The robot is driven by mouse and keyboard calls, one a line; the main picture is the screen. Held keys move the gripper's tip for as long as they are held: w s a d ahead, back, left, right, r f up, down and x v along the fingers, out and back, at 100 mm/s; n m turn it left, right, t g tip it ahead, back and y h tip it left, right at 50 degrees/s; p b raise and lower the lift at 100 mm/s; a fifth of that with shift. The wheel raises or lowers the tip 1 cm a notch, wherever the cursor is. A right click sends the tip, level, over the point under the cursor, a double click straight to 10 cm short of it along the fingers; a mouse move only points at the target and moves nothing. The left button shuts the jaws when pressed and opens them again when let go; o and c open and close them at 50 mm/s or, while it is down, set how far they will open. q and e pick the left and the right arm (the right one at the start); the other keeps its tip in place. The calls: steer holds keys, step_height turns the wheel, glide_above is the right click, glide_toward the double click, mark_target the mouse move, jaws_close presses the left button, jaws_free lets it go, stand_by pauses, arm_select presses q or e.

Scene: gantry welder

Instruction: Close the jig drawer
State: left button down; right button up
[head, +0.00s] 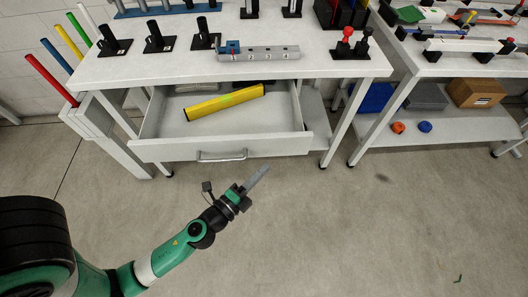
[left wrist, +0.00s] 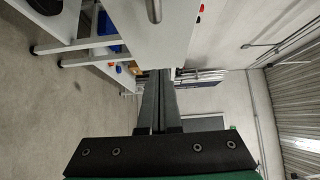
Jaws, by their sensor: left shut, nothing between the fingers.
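The jig drawer (head: 285,144) hangs pulled out under the left workbench. It is a pale grey box with a bar handle (head: 222,156) on its front. A yellow spirit level (head: 224,101) lies inside it. My left gripper (head: 264,170) is shut and empty, in front of the drawer and to the right of the handle, apart from the drawer front in the head view. In the left wrist view, its two fingers (left wrist: 158,76) lie together, and the drawer front (left wrist: 178,35) and handle (left wrist: 153,10) show above them. My right gripper is not in view.
The workbench top (head: 190,65) carries black stands and a grey numbered block (head: 258,54). Coloured rods (head: 52,80) stand at its left. A second bench at right holds a cardboard box (head: 476,92) on its lower shelf.

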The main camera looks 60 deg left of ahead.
mark_target(272, 148)
arm_select(q)
steer(key=w+a, duration=0.1)
steer(key=w+a+p, duration=0.1)
steer(key=a, duration=0.1)
steer(key=shift+w+a+r, duration=0.1)
steer(key=shift+w+a, duration=0.1)
steer(key=shift+w, duration=0.1)
steer(key=shift+w+a, duration=0.2)
steer(key=shift+a, duration=0.15)
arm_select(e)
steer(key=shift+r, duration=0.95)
arm_select(q)
steer(key=shift+a+p, duration=0.1)
steer(key=shift+p, duration=0.2)
